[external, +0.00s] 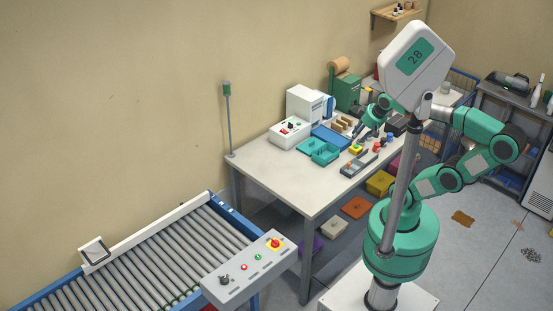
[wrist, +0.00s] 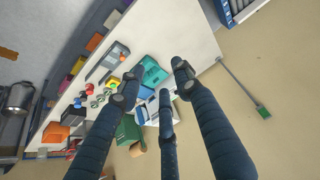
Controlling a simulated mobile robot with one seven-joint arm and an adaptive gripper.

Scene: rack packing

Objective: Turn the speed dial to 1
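A grey control panel (external: 250,268) at the end of the roller conveyor carries a dark knob (external: 224,280) at its left end, likely the speed dial. Its setting and numerals are too small to read. The panel is not clearly seen in the wrist view. My gripper (external: 358,134) is above the workbench, far to the upper right of the panel. In the wrist view my gripper (wrist: 155,85) has its three dark fingers spread apart, with nothing held between them.
The roller conveyor (external: 145,268) runs along the wall at lower left. The white workbench (external: 262,172) holds a white box with controls (external: 290,133), teal trays (external: 325,153) and small coloured items. A thin post with a green top (external: 227,90) rises at the bench's left corner.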

